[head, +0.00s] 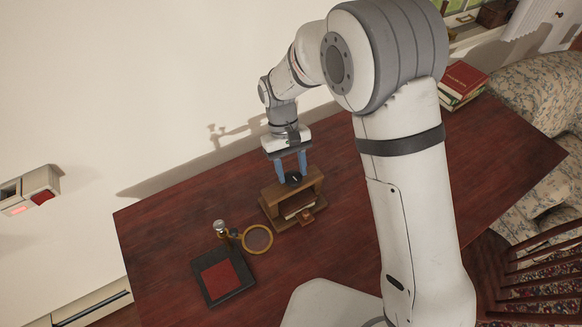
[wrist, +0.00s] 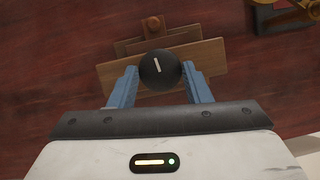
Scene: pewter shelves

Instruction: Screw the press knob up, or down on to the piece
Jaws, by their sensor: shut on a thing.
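The press (head: 268,205) is a small wooden frame standing on the table, open at the front. Its round black knob (wrist: 160,70) sits on top and bears a white line that runs nearly up and down in the wrist view. My gripper (head: 291,177) comes down from above with its two blue fingers on either side of the knob, shut on it. The piece under the press cannot be made out clearly. A pale layer (head: 297,206) shows inside the frame, and a small brown block (head: 306,217) stands at its front.
A magnifier with a brass ring (head: 257,239) stands left of the press, beside a dark pad with a red top (head: 219,276). The table (head: 340,235) is clear right of the press.

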